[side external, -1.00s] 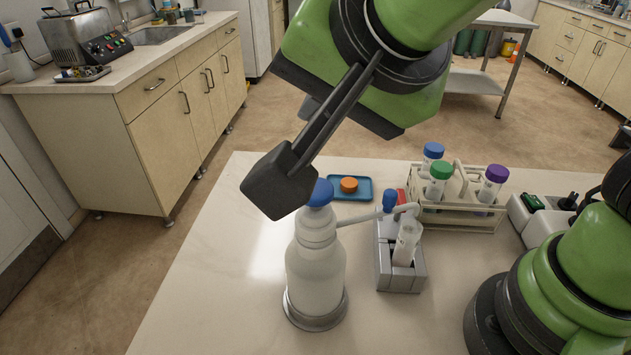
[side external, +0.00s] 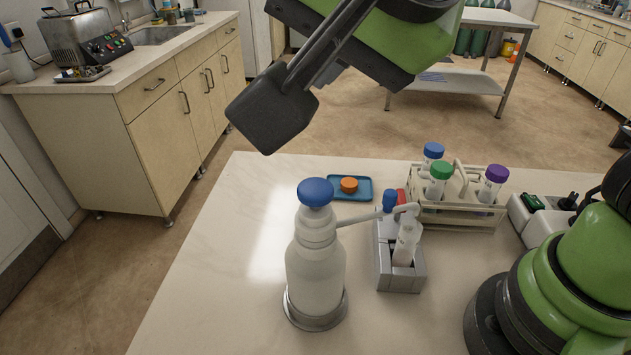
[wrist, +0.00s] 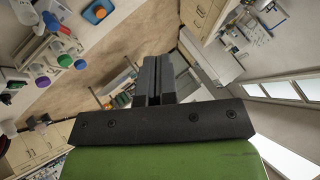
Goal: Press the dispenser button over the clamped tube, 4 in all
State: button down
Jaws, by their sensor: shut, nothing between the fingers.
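The white dispenser bottle (side external: 316,270) stands upright on the bench in a round grey base. Its blue button (side external: 315,192) is on top, uncovered. Its spout reaches right, to over the mouth of the open tube (side external: 405,243). That tube sits upright in the grey clamp block (side external: 400,280) and holds some pale content. My gripper (side external: 262,115) is above and to the left of the blue button, clear of it. Its fingers are shut with nothing between them, which the wrist view (wrist: 151,75) also shows.
A blue tray (side external: 362,193) with an orange cap (side external: 349,185) lies behind the dispenser. A rack (side external: 462,215) of tubes with blue, green and purple caps stands back right. A blue cap (side external: 390,200) is by the clamp. The bench front left is clear.

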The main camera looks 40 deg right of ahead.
aim_at(321, 186)
jog(key=shift+f, duration=4.3)
jog(key=shift+f, duration=0.1)
jog(key=shift+f, duration=0.3)
jog(key=shift+f, duration=0.8)
jog(key=shift+r, duration=1.25)
jog(key=shift+r, duration=2.5)
